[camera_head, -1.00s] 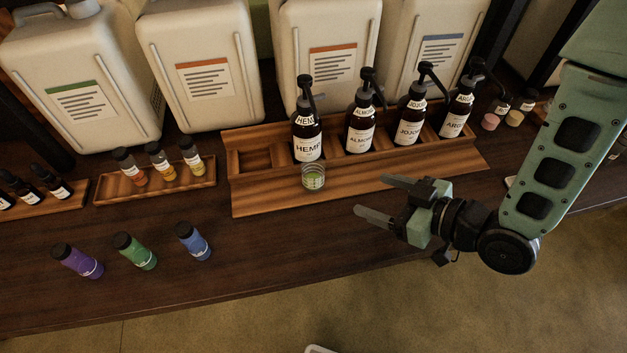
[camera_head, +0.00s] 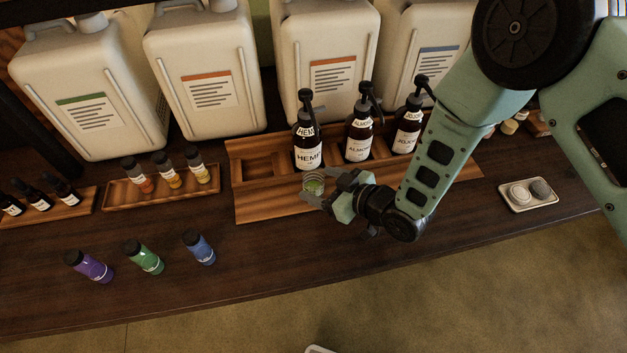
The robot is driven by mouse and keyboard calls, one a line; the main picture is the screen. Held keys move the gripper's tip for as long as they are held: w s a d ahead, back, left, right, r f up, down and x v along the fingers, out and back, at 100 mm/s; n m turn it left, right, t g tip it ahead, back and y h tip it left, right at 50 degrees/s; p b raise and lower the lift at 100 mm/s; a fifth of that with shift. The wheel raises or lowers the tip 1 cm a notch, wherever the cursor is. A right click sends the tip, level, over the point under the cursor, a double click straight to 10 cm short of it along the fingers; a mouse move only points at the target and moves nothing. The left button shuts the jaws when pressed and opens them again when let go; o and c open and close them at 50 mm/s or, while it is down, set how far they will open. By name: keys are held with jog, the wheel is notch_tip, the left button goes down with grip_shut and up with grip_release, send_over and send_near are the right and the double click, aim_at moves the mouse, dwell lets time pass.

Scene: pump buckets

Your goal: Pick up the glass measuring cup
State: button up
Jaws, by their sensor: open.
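The glass measuring cup (camera_head: 314,185) is small and clear, with green showing in it. It stands on the front ledge of the wooden pump rack, in front of the HEMP pump bottle (camera_head: 307,150). My gripper (camera_head: 318,188) is open at the cup, reaching in from the right. One finger shows in front of the cup's lower part; the other is near its upper right side. I cannot tell whether the fingers touch the glass. The cup's lower part is partly hidden by my finger.
The ALMOND bottle (camera_head: 358,138) and JOJOBA bottle (camera_head: 405,130) stand right of HEMP in the wooden rack (camera_head: 265,207). White jugs (camera_head: 205,85) stand behind. Purple (camera_head: 90,267), green (camera_head: 143,257) and blue (camera_head: 199,247) bottles are at the front left. A small tray (camera_head: 530,206) is at the right.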

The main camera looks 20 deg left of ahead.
jog(key=shift+w+a+f, duration=0.2)
jog(key=shift+a+f, duration=0.05)
jog(key=shift+a, duration=0.35)
jog(key=c, duration=1.1)
jog(key=shift+r, duration=0.2)
